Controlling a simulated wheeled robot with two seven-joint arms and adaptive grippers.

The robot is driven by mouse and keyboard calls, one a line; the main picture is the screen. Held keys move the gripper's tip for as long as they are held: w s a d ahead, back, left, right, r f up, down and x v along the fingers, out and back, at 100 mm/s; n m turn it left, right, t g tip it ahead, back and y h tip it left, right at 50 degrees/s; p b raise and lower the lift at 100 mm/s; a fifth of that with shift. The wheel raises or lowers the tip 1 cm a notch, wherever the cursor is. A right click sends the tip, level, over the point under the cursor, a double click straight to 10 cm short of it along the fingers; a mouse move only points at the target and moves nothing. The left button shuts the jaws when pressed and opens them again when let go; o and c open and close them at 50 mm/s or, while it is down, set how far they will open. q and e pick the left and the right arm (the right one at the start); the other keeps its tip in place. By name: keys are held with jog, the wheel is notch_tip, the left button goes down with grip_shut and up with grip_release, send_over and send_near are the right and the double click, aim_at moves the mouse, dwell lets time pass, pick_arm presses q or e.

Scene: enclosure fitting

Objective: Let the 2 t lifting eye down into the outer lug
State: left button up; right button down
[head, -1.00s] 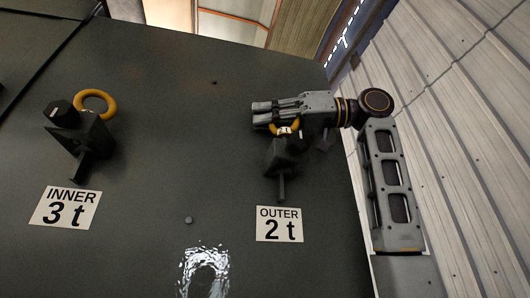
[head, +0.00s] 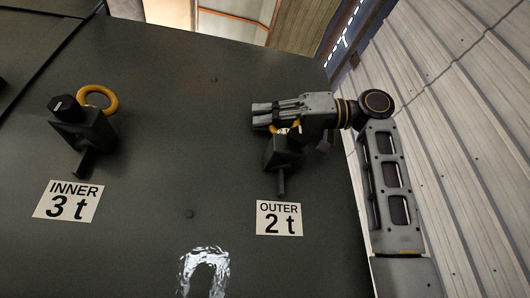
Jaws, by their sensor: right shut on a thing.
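The outer lug (head: 283,152) is a dark block with a stem on the dark enclosure face, above the label "OUTER 2 t" (head: 279,218). The yellow lifting eye (head: 294,128) is at the top of this lug, mostly hidden behind my right gripper (head: 268,114). My right gripper comes in from the right and is shut on the eye. I cannot tell how deep the eye sits in the lug. My left gripper is not in view.
At the left, the inner lug (head: 82,132) carries a yellow ring (head: 98,98) and a black knob (head: 63,107), above the label "INNER 3 t" (head: 68,201). A pale corrugated wall (head: 465,150) stands close on the right.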

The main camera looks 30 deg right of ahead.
jog(key=shift+f+b, duration=0.4)
jog(key=shift+f, duration=0.15)
jog(key=c, duration=1.4)
grip_release()
jog(key=shift+s, duration=0.1)
jog(key=shift+d, duration=0.1)
jog(key=v, duration=1.1)
jog(key=shift+s+d, duration=0.25)
jog(key=shift+s, duration=0.05)
